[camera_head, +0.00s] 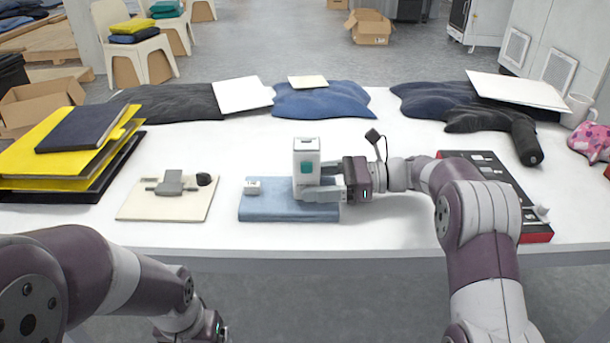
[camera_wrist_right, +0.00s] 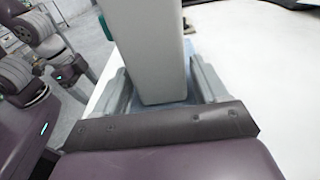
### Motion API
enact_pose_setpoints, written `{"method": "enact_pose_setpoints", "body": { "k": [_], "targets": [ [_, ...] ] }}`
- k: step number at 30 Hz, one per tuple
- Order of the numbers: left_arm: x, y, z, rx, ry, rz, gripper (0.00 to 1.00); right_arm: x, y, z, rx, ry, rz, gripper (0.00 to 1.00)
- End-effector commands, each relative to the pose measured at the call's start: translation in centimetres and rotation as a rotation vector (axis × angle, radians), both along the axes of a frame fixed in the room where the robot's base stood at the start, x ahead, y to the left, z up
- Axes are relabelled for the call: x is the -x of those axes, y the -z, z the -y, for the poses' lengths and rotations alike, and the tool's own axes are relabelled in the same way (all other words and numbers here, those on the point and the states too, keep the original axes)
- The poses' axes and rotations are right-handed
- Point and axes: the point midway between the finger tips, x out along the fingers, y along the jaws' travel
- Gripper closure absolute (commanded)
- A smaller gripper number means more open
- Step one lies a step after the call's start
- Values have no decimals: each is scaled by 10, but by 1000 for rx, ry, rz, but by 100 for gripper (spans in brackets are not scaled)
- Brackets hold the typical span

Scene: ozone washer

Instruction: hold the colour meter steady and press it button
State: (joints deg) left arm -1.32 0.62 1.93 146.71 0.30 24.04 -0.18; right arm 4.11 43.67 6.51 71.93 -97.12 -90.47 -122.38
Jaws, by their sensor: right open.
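The colour meter (camera_head: 306,160), a white upright box with a teal square on its front, stands at the edge of a folded blue cloth (camera_head: 275,208). It also fills the middle of the right wrist view (camera_wrist_right: 150,45). My right gripper (camera_head: 318,186) reaches in from the right, low on the meter. In the right wrist view its fingers (camera_wrist_right: 160,80) lie on both sides of the meter's lower part, and the jaws are open around it. No button can be made out. My left arm is at the bottom left, with its fingers out of the frame.
A small white block (camera_head: 253,187) lies on the cloth. To the left is a cream board (camera_head: 140,208) with a grey clamp-like piece. Yellow folders (camera_head: 60,160) are stacked far left. A black and red flat box (camera_head: 500,190) lies right. Dark garments (camera_head: 430,98) line the back.

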Motion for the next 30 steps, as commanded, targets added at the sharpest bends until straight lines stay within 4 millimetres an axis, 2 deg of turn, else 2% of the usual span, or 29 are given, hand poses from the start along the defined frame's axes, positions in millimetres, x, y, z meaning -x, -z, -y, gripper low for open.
{"method": "enact_pose_setpoints", "body": {
  "k": [2,11,12,15,17,18,20,25,26,30],
  "targets": [
    [0,6,0,0,0,1,15,0,3,-5,-1,0,0,28],
    [0,6,0,0,0,1,15,0,0,-9,-1,2,0,28],
    [0,6,0,0,0,1,15,0,0,-9,-1,2,0,31],
    [0,6,0,0,0,1,15,0,0,-9,-1,2,-1,57],
    [0,6,0,0,0,1,15,0,0,-9,-1,2,-1,57],
    [0,6,0,0,0,1,21,0,0,-9,-1,2,-1,57],
    [0,6,0,0,0,1,41,0,0,-9,-1,2,0,57],
    [0,6,0,0,0,1,96,0,0,-9,-1,2,-1,57],
    [0,6,0,0,0,1,100,0,0,-9,-1,2,-1,57],
    [0,6,0,0,0,1,100,0,0,-9,-1,2,-1,57]
  ]
}}
